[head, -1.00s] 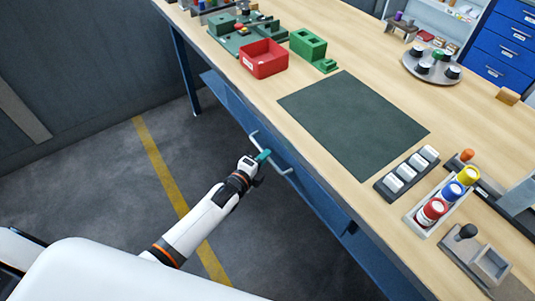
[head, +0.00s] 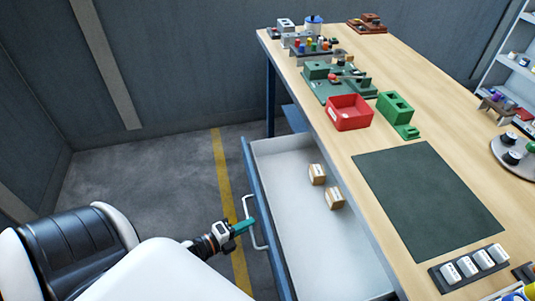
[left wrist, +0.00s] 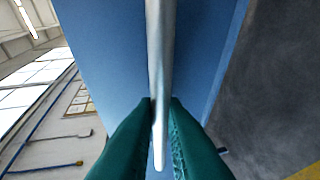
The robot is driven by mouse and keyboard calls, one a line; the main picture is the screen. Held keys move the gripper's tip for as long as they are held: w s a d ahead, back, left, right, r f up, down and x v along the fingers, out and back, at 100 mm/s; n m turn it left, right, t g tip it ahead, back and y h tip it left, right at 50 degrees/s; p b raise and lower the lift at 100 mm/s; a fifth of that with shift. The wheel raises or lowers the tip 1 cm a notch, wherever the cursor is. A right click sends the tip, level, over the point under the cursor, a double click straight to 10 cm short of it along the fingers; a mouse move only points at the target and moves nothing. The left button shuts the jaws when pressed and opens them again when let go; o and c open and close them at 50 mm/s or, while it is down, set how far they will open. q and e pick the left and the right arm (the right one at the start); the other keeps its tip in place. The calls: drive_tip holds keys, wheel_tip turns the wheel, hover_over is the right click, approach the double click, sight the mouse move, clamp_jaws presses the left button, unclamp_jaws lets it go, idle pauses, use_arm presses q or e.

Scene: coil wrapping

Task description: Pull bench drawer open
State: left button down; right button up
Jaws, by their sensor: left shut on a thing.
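The bench drawer (head: 301,241) is open, with its white inside showing and its blue front (head: 268,222) pulled away from the bench. Its pale bar handle (head: 250,222) runs along the front. My left gripper (head: 243,226) is shut on the handle. In the left wrist view the green fingers (left wrist: 161,135) close on both sides of the metal handle bar (left wrist: 160,60), in front of the blue drawer front (left wrist: 108,50). Two small brown and white boxes (head: 317,174) (head: 334,198) lie in the drawer. My right gripper is in neither view.
On the bench top stand a red bin (head: 349,113), a green block fixture (head: 396,112), a dark mat (head: 428,198) and a tray of white blocks (head: 468,269). A yellow line (head: 228,185) crosses the floor, which is clear left of the drawer.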

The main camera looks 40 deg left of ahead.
use_arm(q)
drive_tip(key=shift+s+a, duration=1.35)
drive_tip(key=shift+s, duration=0.3)
drive_tip(key=c, duration=1.5)
unclamp_jaws()
drive_tip(key=shift+s, duration=0.1)
drive_tip(key=b+v, duration=0.2)
drive_tip(key=v, duration=0.9)
drive_tip(key=shift+s, duration=0.4)
drive_tip(key=shift+a, duration=0.15)
